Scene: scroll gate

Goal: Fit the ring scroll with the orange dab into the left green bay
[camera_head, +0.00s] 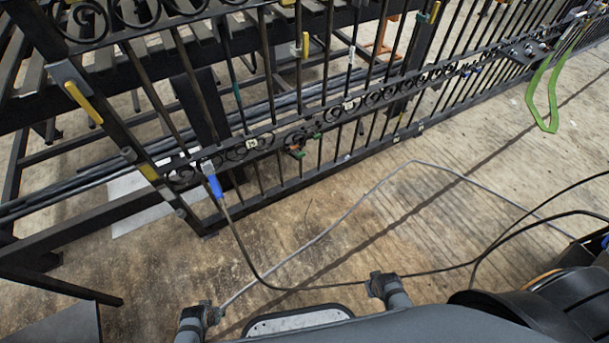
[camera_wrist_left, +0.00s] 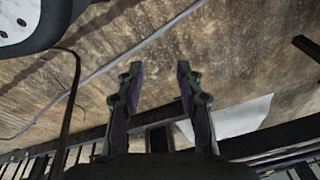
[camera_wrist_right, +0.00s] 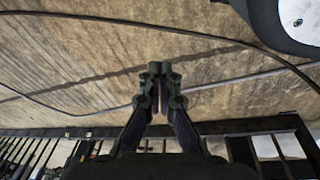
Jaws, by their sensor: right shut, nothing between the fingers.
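A black iron gate (camera_head: 318,143) with upright bars and a row of scrolls (camera_head: 235,152) runs diagonally across the head view. Small orange and green marks (camera_head: 296,152) show on its scroll band, too small to tell whether they belong to the ring scroll or to a bay. I cannot pick out the ring scroll or the left green bay for certain. My left gripper (camera_wrist_left: 160,68) is open and empty over the floor in the left wrist view. My right gripper (camera_wrist_right: 160,69) is shut and empty, fingertips together, in the right wrist view. Both are apart from the gate.
A blue-handled clamp (camera_head: 215,187) with a cable sits on the gate's near lower left. A green strap (camera_head: 541,95) hangs at the right. Grey and black cables (camera_head: 345,213) cross the bare floor (camera_head: 330,190). A dark rack stands behind the gate.

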